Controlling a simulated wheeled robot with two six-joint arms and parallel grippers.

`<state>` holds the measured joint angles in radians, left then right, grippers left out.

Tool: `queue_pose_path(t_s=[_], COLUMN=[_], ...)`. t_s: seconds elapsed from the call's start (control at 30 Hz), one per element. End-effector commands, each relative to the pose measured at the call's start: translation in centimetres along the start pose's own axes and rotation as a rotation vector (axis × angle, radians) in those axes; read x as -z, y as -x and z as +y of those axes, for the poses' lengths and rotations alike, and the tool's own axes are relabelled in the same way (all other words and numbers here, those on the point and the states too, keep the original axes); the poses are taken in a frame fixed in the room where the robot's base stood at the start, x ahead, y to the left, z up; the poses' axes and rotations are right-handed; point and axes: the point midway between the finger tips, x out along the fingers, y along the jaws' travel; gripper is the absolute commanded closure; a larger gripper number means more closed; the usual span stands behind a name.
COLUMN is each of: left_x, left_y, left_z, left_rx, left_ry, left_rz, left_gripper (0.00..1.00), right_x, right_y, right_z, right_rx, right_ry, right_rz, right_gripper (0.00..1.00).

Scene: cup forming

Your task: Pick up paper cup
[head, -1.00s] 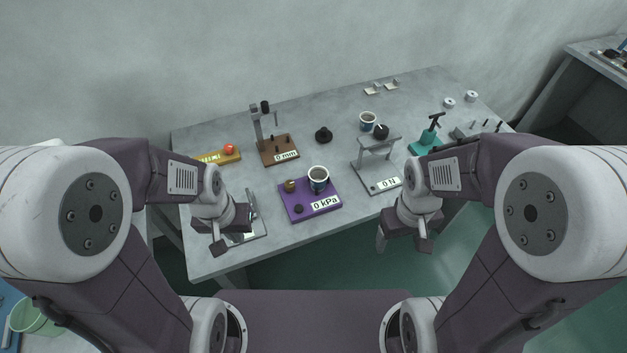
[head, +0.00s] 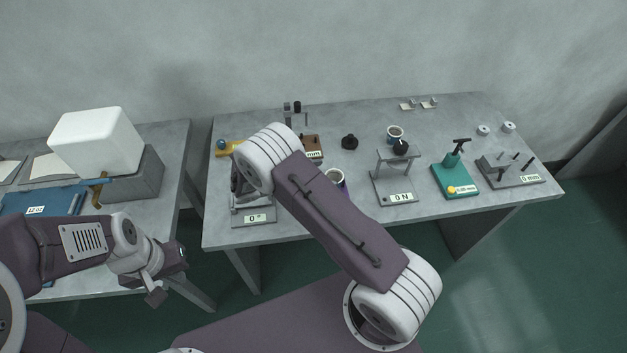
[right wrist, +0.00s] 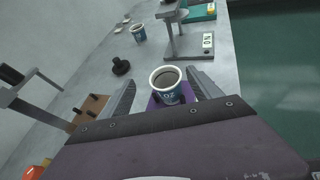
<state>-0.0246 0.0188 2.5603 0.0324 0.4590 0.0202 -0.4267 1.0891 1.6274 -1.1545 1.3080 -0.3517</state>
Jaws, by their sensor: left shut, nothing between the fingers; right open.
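A white and blue paper cup (right wrist: 167,88) stands upright on the purple kPa base (right wrist: 151,104). In the head view this cup (head: 336,177) shows beside my right arm, which hides much of the base. My right gripper (right wrist: 161,78) is open, with its two fingers reaching along either side of the cup; I cannot tell whether they touch it. The head view does not clearly show the right fingertips. A second cup (head: 394,133) stands at the back of the table. My left gripper (head: 163,284) is shut and empty, low at the left, away from both cups.
The grey 0 N stand (head: 397,188) and teal press (head: 455,178) stand to the right on the table (head: 350,226). A side table at left holds a white block (head: 96,141).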

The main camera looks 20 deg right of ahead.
Motion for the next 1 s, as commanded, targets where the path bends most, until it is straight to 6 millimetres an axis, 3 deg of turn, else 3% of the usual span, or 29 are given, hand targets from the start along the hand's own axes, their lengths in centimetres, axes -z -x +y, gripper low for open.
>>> queue_pose_path(t_s=[0.13, 0.33, 0.53, 0.7, 1.0], left_x=[0.1, 0.1, 0.2, 0.2, 0.3], left_y=[0.6, 0.7, 1.4, 1.6, 2.7], left_z=[0.0, 0.0, 0.0, 0.0, 0.1], left_rx=[0.000, 0.000, 0.000, 0.000, 0.000], left_ry=[0.000, 0.000, 0.000, 0.000, 0.000], left_rz=[0.000, 0.000, 0.000, 0.000, 0.000], left_gripper=[1.00, 1.00, 1.00, 1.00, 1.00], right_x=[2.0, 2.2, 2.0, 2.1, 2.1], right_y=[0.4, 0.4, -2.5, -3.6, -8.2], right_z=[-1.2, -1.2, -1.1, -1.0, -0.7], right_rx=[-0.013, -0.021, -0.018, -0.020, -0.019], right_ry=[0.076, 0.083, 0.082, 0.082, 0.081], right_rz=[-0.018, -0.018, -0.018, -0.016, -0.016], right_gripper=[0.27, 0.27, 0.27, 0.27, 0.27])
